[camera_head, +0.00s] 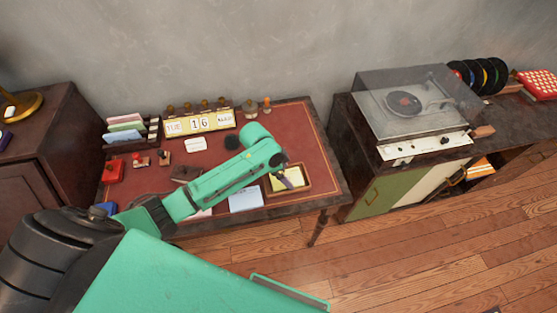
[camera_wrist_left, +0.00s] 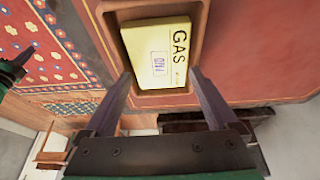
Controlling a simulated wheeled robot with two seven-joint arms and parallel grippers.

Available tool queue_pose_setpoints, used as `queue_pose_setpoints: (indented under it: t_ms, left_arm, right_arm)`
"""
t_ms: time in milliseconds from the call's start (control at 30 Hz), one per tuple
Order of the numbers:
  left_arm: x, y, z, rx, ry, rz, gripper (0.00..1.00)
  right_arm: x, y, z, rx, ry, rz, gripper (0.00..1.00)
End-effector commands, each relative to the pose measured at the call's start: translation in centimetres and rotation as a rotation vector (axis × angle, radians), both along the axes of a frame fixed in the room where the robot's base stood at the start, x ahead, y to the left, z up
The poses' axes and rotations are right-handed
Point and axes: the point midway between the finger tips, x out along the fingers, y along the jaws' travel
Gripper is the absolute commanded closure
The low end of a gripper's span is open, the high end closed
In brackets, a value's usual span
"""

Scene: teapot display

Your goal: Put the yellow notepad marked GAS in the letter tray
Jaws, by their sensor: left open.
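The yellow notepad (camera_wrist_left: 157,58) marked GAS lies in the brown wooden letter tray (camera_wrist_left: 200,12) in the left wrist view. In the head view the notepad (camera_head: 291,174) shows as a yellow patch inside the tray (camera_head: 308,184), at the right front of the red-topped desk. My left gripper (camera_wrist_left: 161,75) is open and empty, its fingertips over the near part of the tray, one toward each side of the notepad. In the head view my left gripper (camera_head: 285,181) partly hides the notepad. My right gripper is not in view.
The desk (camera_head: 265,125) holds a date display (camera_head: 200,124), a letter rack (camera_head: 127,130), stamps and a light-blue pad (camera_head: 245,198). A record player (camera_head: 408,105) stands on the cabinet to the right. My left arm covers part of the desk's middle.

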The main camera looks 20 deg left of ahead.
Motion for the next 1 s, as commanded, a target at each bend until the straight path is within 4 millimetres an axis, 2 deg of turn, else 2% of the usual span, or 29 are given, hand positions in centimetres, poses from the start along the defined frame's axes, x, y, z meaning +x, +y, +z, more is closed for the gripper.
queue_pose_setpoints:
  t_ms: [200, 300, 400, 1000]
  left_arm:
    - [-1.1, 2.0, 5.3, 0.001, -0.002, 0.004, 0.0]
    - [-1.5, 2.6, 7.3, 0.0, -0.002, 0.006, 0.0]
    - [-1.8, 2.9, 8.6, -0.002, -0.002, 0.006, 0.0]
    - [-1.7, 3.0, 9.2, -0.004, -0.006, 0.007, 0.0]
  right_arm:
    - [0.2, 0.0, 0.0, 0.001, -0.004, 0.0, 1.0]
    - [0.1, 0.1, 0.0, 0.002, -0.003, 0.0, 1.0]
    - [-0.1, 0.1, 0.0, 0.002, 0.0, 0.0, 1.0]
    - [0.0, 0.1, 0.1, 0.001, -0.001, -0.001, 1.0]
